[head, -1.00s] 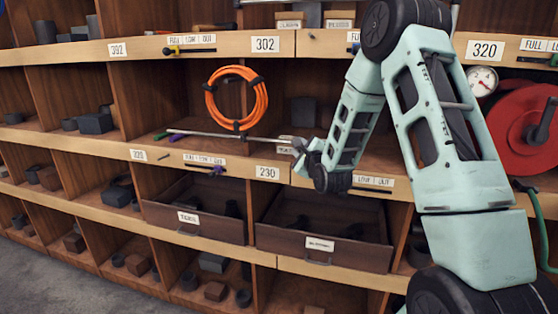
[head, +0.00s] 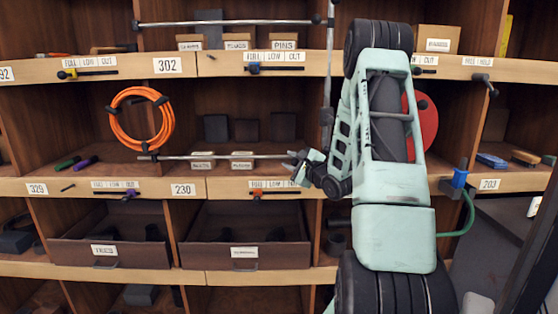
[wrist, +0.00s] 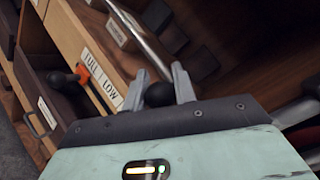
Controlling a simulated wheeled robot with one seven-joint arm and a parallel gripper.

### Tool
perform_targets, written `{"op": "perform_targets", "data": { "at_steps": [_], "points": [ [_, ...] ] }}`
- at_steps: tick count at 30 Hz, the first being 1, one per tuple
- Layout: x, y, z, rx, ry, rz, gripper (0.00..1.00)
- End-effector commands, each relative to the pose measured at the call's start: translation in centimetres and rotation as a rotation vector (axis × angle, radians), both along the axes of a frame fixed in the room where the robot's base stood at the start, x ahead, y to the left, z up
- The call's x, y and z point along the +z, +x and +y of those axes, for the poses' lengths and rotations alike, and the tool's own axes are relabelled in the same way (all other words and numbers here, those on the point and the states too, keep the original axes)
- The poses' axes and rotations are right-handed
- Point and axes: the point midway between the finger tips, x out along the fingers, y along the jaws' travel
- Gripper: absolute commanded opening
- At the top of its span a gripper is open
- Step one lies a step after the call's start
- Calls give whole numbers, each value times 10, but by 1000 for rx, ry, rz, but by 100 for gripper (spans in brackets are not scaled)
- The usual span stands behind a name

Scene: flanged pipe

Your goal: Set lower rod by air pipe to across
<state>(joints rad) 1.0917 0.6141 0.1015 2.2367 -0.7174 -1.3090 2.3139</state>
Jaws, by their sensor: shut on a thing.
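Another level rod (head: 225,22) hangs higher up. An orange hose coil (head: 118,132) hangs left. Two open drawers (head: 105,252) lie below. A red reel (head: 425,120) is partly hidden behind my arm.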

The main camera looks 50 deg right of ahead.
Motion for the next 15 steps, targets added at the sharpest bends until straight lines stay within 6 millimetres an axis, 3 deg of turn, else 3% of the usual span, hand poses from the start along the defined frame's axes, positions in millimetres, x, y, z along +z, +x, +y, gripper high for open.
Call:
{"op": "perform_targets", "data": {
  "at_steps": [13, 14, 15],
  "points": [
    [-2, -4, -2, -1, 1, 3, 0],
    [-2, -4, -2, -1, 1, 3, 35],
    [-2, -4, -2, -1, 1, 3, 46]
  ]
}}
